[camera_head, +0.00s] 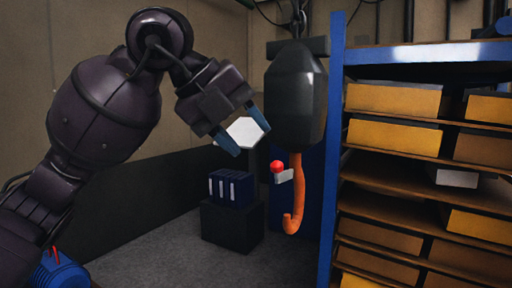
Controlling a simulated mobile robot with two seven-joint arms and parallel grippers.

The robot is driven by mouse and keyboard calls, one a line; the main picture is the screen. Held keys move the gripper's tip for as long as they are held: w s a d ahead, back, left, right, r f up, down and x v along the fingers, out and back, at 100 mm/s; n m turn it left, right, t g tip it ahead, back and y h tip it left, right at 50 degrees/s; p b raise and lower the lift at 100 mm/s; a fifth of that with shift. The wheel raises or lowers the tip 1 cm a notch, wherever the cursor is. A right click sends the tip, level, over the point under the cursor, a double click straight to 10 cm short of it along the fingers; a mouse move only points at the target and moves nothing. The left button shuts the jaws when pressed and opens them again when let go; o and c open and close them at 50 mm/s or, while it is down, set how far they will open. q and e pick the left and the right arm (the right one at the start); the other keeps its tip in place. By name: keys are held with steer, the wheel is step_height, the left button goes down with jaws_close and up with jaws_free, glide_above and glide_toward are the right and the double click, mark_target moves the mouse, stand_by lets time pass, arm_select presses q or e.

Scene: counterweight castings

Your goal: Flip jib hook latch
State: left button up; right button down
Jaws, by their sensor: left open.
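An orange hook (294,195) hangs below a dark hoist block (295,97) right of centre. A small grey latch piece (284,177) with a red knob (277,166) sits at the hook's upper left side. My left gripper (243,131), with blue fingertips, is open to the upper left of the latch, apart from it and from the hook. A pale many-sided plate shows between and behind its fingers. My right gripper is not in view.
A blue-framed shelf (334,150) with several yellow bins stands close on the right. Blue binders (231,188) sit on a black box (232,226) on the floor behind. Open floor lies at lower centre.

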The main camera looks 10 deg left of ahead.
arm_select(q)
steer(key=shift+a+r, duration=0.1)
steer(key=shift+c, duration=0.4)
